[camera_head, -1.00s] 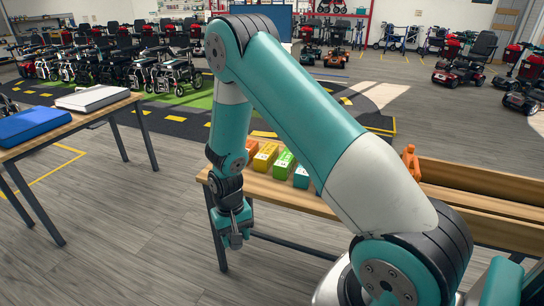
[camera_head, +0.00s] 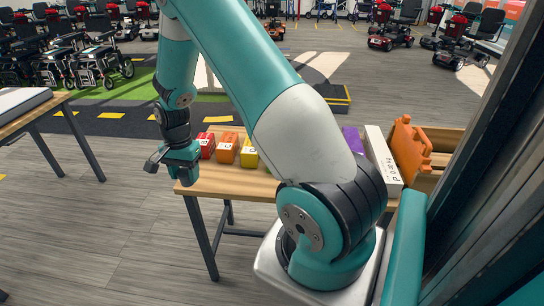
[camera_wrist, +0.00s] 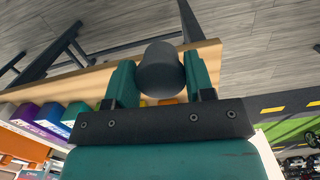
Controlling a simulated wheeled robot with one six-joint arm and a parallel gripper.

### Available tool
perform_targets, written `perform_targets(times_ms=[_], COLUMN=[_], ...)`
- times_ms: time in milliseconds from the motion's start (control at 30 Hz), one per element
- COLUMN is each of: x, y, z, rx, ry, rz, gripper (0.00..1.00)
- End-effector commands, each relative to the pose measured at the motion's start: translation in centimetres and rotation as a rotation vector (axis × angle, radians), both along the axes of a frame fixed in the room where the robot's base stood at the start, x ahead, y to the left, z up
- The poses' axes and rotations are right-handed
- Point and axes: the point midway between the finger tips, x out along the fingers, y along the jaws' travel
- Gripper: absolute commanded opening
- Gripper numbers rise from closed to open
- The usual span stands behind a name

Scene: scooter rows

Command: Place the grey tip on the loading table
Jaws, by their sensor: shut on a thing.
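My gripper (camera_head: 168,164) is shut on the grey tip, a short dark grey cylinder (camera_wrist: 160,69) held between the two teal fingers in the wrist view. In the head view my gripper is at the left end of a wooden table (camera_head: 222,186), around the height of its top. I cannot tell whether it is over the edge or just beside it. In the wrist view the table edge (camera_wrist: 112,67) passes behind the held tip. Nothing in these frames labels either table as the loading table. My arm hides part of the table.
Red (camera_head: 206,145), orange (camera_head: 226,148) and yellow (camera_head: 249,152) boxes stand along the table's back. A white box (camera_head: 383,160) and an orange object (camera_head: 410,148) are at its right. Another table (camera_head: 35,114) stands at far left. Floor between the tables is clear.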

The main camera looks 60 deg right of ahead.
Motion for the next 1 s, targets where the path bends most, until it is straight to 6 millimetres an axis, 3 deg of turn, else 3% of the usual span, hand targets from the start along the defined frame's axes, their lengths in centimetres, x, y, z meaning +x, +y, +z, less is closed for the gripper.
perform_targets(times_ms=[33, 100, 300, 400, 533, 667, 1000], x=[0.3, 0.1, -1.7, -2.7, -3.4, -3.7, -3.7], y=[-2.6, -5.7, -13.0, -15.2, -16.5, -16.8, -16.7], z=[0.7, 2.2, 6.7, 8.2, 9.1, 7.4, -2.0], rx=[-0.002, 0.001, 0.017, 0.025, 0.032, 0.033, 0.033], ry=[-0.013, -0.015, -0.017, -0.016, -0.013, -0.005, -0.004], rz=[-0.175, -0.423, -1.023, -1.218, -1.352, -1.387, -1.383], gripper=[0.26, 0.26, 0.26, 0.26, 0.26, 0.26, 0.26])
